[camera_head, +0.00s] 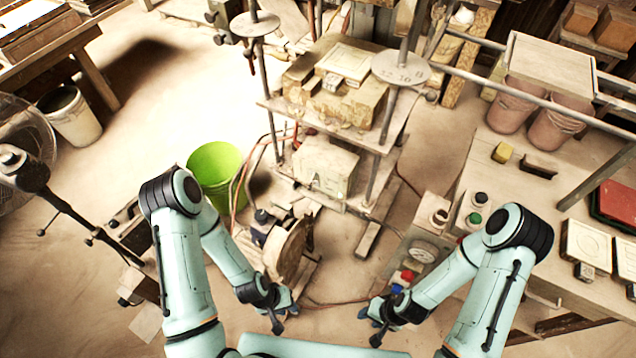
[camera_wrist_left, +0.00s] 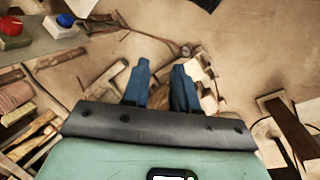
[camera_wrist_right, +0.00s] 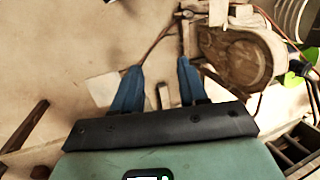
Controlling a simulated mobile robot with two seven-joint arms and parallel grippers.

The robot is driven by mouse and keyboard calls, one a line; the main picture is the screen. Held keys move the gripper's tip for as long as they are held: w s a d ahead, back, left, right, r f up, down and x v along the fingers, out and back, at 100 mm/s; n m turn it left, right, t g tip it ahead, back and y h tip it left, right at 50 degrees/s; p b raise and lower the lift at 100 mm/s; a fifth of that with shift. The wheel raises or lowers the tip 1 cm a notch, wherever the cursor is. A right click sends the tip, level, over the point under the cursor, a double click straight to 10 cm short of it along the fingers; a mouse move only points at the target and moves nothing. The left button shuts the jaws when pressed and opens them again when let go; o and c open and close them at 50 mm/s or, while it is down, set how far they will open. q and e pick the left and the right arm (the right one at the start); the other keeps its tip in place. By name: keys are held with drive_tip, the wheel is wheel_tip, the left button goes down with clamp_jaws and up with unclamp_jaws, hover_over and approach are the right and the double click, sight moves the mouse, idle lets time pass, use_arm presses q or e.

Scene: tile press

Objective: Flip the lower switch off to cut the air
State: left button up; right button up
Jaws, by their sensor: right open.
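The red knob (camera_wrist_left: 11,26) and blue knob (camera_wrist_left: 65,19) also show in the left wrist view. A second box beside it carries a dark knob (camera_head: 480,198) and a green button (camera_head: 474,218). I cannot tell which is the lower switch or its position. My left gripper (camera_head: 286,316) is open and empty, left of the boxes. My right gripper (camera_head: 370,326) is open and empty, below the blue knob.
A press frame with a plaster block (camera_head: 335,98) stands at upper centre. A motor with a round wheel (camera_head: 287,248) sits beyond my left gripper, beside a green bucket (camera_head: 213,160). A worktable with tiles (camera_head: 586,246) is at right. Floor between my grippers is mostly clear, crossed by a hose.

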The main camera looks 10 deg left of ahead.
use_arm(q)
wheel_tip(320, 180, down, 2)
drive_tip(key=w+t+b, duration=0.1)
drive_tip(key=w+b, duration=0.1)
drive_tip(key=b, duration=0.1)
use_arm(e)
drive_tip(key=s+f+b, duration=0.7)
drive_tip(key=s+f, duration=0.2)
drive_tip(key=f, duration=0.3)
use_arm(q)
drive_tip(key=m+t+h+b, duration=0.7)
drive_tip(key=m+t+b, duration=0.4)
drive_tip(key=m+t, duration=0.15)
approach(309, 187)
drive_tip(key=shift+t, duration=0.45)
drive_tip(key=x, duration=0.3)
drive_tip(key=f+x, duration=0.1)
drive_tip(key=x, duration=0.6)
drive_tip(key=shift+w+f, duration=0.15)
drive_tip(key=shift+f, duration=0.05)
use_arm(e)
wheel_tip(309, 187, down, 10)
drive_tip(key=w, duration=0.1)
drive_tip(key=shift+w+d+f, duration=0.15)
drive_tip(key=shift+d+f, duration=0.1)
drive_tip(key=shift+d, duration=0.15)
use_arm(q)
clamp_jaws()
use_arm(e)
drive_tip(key=shift+f, duration=0.1)
